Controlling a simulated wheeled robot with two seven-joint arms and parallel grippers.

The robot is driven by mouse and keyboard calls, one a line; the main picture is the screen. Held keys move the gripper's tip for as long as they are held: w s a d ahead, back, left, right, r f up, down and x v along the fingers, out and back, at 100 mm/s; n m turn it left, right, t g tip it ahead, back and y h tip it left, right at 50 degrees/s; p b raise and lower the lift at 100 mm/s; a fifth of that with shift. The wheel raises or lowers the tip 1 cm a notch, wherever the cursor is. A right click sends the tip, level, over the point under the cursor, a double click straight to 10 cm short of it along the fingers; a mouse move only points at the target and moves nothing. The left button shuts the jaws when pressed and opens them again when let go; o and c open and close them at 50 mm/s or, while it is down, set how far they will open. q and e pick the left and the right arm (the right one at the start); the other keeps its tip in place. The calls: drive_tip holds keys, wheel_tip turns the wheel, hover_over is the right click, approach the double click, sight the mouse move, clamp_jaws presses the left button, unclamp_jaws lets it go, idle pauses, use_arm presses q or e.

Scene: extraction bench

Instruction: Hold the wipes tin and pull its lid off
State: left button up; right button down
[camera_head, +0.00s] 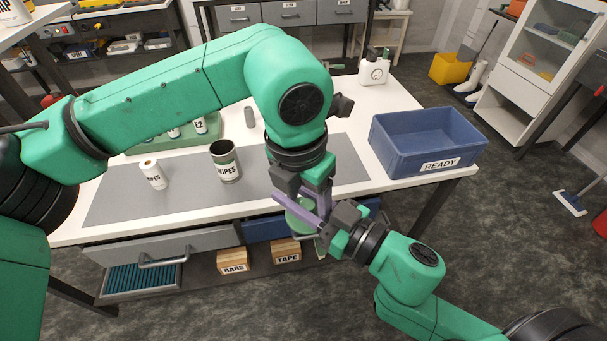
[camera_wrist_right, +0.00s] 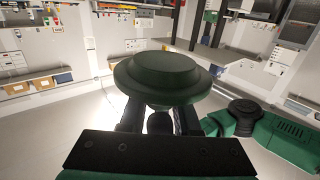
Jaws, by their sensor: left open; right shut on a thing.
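The wipes tin (camera_head: 226,168) stands upright on the grey mat, with a dark, open-looking top and a WIPES label. The round green lid (camera_head: 301,217) is apart from it, near the table's front edge, and shows large in the right wrist view (camera_wrist_right: 170,76). My right gripper (camera_head: 306,209) is shut on the lid and holds it off the table. My left gripper (camera_head: 301,190) points down just above the lid, open, right of the tin. The left fingertips overlap the right fingers in the head view, so contact is unclear.
A small white labelled jar (camera_head: 152,173) stands left of the tin. The blue READY bin (camera_head: 428,143) is at the table's right end. A white jug (camera_head: 374,70) stands at the back. Mat (camera_head: 120,205) is clear in front.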

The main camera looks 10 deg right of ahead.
use_arm(q)
drive_tip(key=shift+d+f, duration=0.1)
drive_tip(key=shift+f, duration=0.6)
clamp_jaws()
use_arm(e)
drive_tip(key=shift+r, duration=0.1)
drive_tip(key=c, duration=0.6)
unclamp_jaws()
drive_tip(key=shift+o, duration=0.2)
